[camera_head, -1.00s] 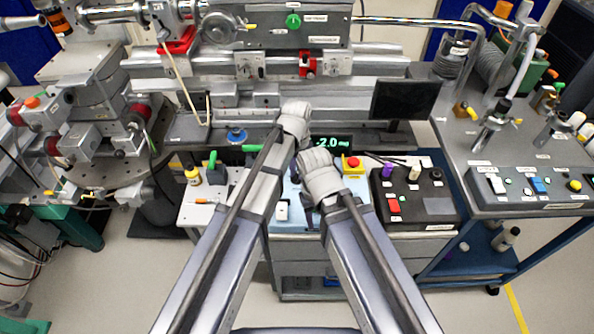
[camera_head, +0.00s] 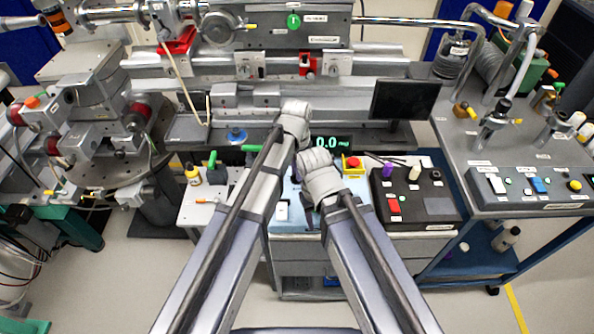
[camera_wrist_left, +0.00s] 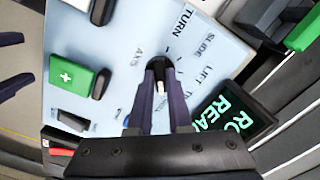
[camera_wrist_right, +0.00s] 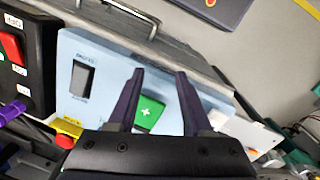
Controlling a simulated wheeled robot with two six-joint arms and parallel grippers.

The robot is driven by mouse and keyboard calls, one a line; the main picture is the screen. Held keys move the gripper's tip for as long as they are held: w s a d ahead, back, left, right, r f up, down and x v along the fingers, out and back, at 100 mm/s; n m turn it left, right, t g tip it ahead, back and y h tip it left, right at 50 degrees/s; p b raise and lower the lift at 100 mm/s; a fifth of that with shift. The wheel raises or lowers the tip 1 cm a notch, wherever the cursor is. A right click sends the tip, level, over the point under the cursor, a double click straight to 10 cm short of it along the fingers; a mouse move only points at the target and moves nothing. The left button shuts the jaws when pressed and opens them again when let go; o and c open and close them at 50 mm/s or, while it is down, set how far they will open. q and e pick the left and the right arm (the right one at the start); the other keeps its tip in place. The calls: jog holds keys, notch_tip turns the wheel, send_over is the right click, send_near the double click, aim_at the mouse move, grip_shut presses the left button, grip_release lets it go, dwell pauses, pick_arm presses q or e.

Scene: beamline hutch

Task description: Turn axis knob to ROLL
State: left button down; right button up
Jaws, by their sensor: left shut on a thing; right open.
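The dark axis knob (camera_wrist_left: 159,88) is on the pale blue panel (camera_wrist_left: 120,35) in the left wrist view. My left gripper (camera_wrist_left: 160,66) is shut on it, and a white mark shows between the fingers. TURN, SLIDE and LIFT labels fan around the knob; further labels are partly hidden by a finger. The small display (camera_wrist_left: 234,118) beside it shows green text starting "RO" and "REA", cut off by my gripper. In the head view the display (camera_head: 328,143) reads 0.0. My right gripper (camera_wrist_right: 158,74) is open and empty above the panel.
A green plus button (camera_wrist_right: 148,113) shows between my right fingers, apart from them. A red emergency button (camera_head: 352,163) on yellow and a black control box (camera_head: 415,205) stand to the right. A dark monitor (camera_head: 405,99) stands behind. My two wrists are close together.

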pick_arm(q)
jog(key=shift+m, duration=0.4)
jog(key=c, duration=0.8)
grip_release()
jog(key=shift+c, duration=0.2)
jog(key=shift+r, duration=0.15)
pick_arm(e)
jog(key=shift+r, duration=0.15)
pick_arm(q)
notch_tip(320, 180, up, 8)
jog(key=p, duration=0.8)
jog(key=shift+f, duration=0.2)
pick_arm(e)
notch_tip(320, 180, up, 8)
jog(key=shift+f, duration=0.25)
pick_arm(q)
jog(key=shift+f, duration=0.1)
